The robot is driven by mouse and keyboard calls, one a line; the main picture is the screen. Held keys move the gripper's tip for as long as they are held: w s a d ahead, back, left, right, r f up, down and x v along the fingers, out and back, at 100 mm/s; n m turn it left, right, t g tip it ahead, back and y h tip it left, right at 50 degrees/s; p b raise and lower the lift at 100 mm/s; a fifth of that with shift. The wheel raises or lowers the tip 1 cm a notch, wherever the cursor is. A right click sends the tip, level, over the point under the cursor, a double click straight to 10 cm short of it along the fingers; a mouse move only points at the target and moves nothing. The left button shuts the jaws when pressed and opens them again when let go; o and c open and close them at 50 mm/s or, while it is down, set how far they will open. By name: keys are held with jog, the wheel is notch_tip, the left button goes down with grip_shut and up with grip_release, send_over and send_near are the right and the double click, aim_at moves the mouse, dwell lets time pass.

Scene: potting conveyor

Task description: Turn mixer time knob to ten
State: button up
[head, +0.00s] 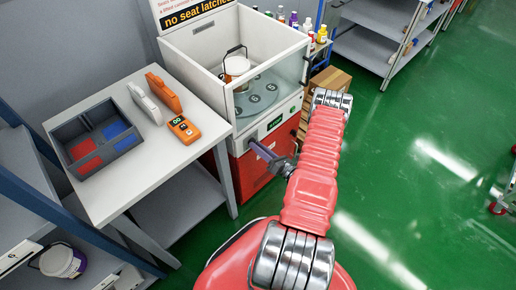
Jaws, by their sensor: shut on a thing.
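The mixer (190,47) is a white, open-topped cabinet with a clear front and a red lower body. A white bucket (236,66) with an orange band and black handle sits inside it, at the back of a round grey plate (262,92) with numbered seats. A small green display (274,123) shows on the front panel; I cannot read it. My gripper (256,148) is at the front panel, below and left of the display, shut on the time knob. The knob and its scale are hidden by the gripper, so I cannot tell its setting.
A white table (150,178) left of the mixer holds a grey divided tray (97,141) with red and blue compartments, an orange handheld device (184,129), and white and orange tools. Cardboard boxes (329,80) and bottles stand behind my arm.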

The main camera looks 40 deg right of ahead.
jog(key=shift+m, duration=0.7)
jog(key=o, duration=1.1)
jog(key=shift+c, duration=0.2)
jog(key=s+f, duration=0.1)
jog(key=s, duration=1.2)
jog(key=shift+s+d, duration=0.4)
jog(key=shift+d, duration=0.05)
